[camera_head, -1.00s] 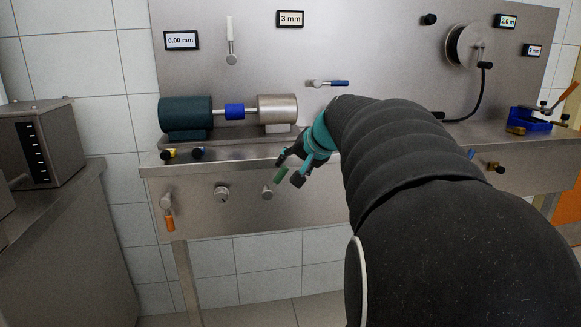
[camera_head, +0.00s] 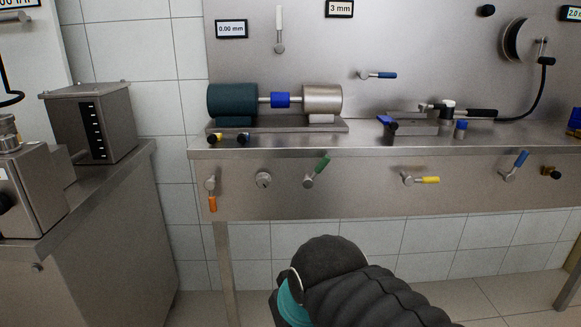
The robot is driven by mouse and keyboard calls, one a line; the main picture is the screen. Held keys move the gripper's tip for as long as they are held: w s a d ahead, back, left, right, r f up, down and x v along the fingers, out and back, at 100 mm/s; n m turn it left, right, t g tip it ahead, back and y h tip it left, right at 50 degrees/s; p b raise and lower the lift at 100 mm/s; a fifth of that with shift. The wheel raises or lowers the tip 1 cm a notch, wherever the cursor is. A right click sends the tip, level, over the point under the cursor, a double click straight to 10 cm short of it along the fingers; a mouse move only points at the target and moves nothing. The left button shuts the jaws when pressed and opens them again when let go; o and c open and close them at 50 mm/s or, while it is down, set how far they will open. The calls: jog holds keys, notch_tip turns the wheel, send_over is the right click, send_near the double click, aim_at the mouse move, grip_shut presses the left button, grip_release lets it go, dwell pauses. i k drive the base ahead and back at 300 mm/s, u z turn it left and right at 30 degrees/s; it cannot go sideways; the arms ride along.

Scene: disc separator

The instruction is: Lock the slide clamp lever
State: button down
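No lever carries a readable label, so I cannot tell which one is the slide clamp lever. On the bench's front panel are an orange-handled lever (camera_head: 212,203) pointing down, a green-handled lever (camera_head: 321,167) tilted up to the right, a yellow-handled lever (camera_head: 427,180) lying level to the right, and a blue-handled lever (camera_head: 520,159) tilted up to the right. On the back panel, a white-handled lever (camera_head: 279,18) stands upright and a blue-handled lever (camera_head: 382,75) lies level. My arm is bent low in front of the bench; my gripper's fingers are out of sight.
A dark green and steel cylinder unit (camera_head: 322,101) with a blue collar sits on the steel bench (camera_head: 360,140). A small fixture with a black handle (camera_head: 482,113) stands to its right. A cable reel (camera_head: 520,40) hangs on the back panel. A grey box (camera_head: 92,122) stands left.

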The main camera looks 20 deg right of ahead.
aim_at(316, 169)
jog(key=u, duration=0.05)
jog(key=k, duration=0.2)
jog(key=z, duration=0.8)
